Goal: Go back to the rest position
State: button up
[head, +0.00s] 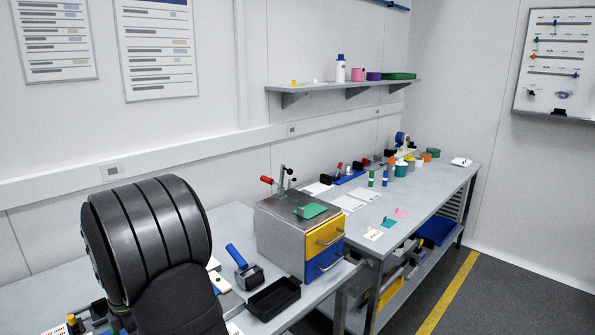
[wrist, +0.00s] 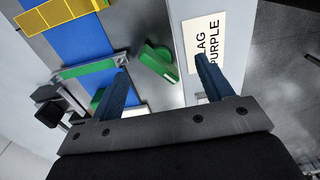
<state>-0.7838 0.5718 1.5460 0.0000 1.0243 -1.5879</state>
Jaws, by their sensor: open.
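My gripper (wrist: 162,78) shows in the wrist view with its two blue fingers wide apart and nothing between them. Beyond the fingers is a bench surface with blue strips (wrist: 78,35), a green bar (wrist: 88,68) and a green piece (wrist: 158,60). A white label (wrist: 203,42) reading "AG PURPLE", partly covered, lies by the right finger. In the head view my dark arm fills the lower left, and the gripper itself is hidden there.
The bench holds a grey drawer unit (head: 270,236) with yellow and blue drawers, a black tray (head: 272,299) and a blue-handled tool (head: 240,263). A shelf (head: 340,85) runs along the wall. Open floor (head: 490,300) lies at the right.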

notch_tip(320, 180, up, 7)
jog(key=shift+f, duration=0.2)
jog(key=shift+s+f, duration=0.1)
jog(key=shift+f, duration=0.15)
notch_tip(320, 180, down, 7)
jog(key=shift+f, duration=0.1)
jog(key=m, duration=0.4)
jog(key=shift+m, duration=0.3)
jog(key=m, duration=0.4)
jog(key=shift+m, duration=0.4)
jog(key=m, duration=0.4)
jog(key=shift+m, duration=0.4)
jog(key=m, duration=0.3)
jog(key=shift+m, duration=0.4)
notch_tip(320, 180, up, 6)
jog(key=shift+f, duration=0.1)
